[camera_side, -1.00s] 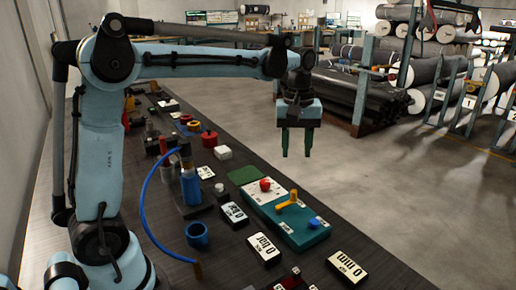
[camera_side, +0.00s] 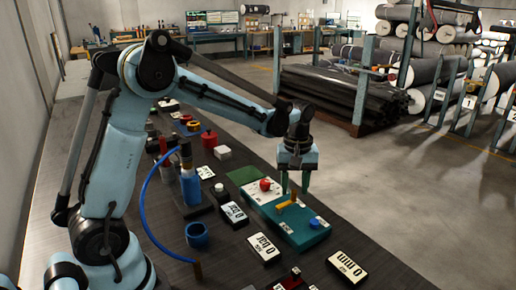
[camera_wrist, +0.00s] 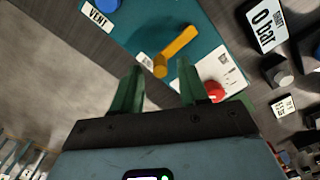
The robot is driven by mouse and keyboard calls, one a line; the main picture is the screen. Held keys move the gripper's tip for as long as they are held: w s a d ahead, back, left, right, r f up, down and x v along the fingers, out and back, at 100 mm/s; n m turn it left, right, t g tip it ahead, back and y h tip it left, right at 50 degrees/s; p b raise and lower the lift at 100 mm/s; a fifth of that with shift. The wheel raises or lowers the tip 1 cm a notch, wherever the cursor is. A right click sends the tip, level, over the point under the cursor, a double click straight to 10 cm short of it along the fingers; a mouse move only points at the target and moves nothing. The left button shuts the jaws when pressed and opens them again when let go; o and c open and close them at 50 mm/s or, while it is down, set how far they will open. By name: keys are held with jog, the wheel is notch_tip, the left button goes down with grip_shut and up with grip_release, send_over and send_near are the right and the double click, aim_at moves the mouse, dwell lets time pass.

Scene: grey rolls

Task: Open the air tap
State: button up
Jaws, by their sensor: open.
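A yellow lever handle (camera_side: 287,203), which looks like the air tap, sits on a teal board (camera_side: 306,238). In the wrist view the yellow lever (camera_wrist: 178,46) lies slantwise, its near end in line with the gap between my fingers. My gripper (camera_side: 295,190) points down above the board, its green fingers apart and nothing between them. In the wrist view my gripper (camera_wrist: 160,72) is also open and empty. I cannot tell whether a finger touches the lever.
A blue knob (camera_side: 315,223) by a VENT label and a red knob (camera_side: 265,184) on a white plate flank the lever. A "0 bar" display (camera_side: 264,249) and a "0 mm" display (camera_side: 347,267) lie nearby. A blue hose (camera_side: 146,202) arches at left.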

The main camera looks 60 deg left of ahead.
jog(key=shift+f, duration=0.45)
grip_shut()
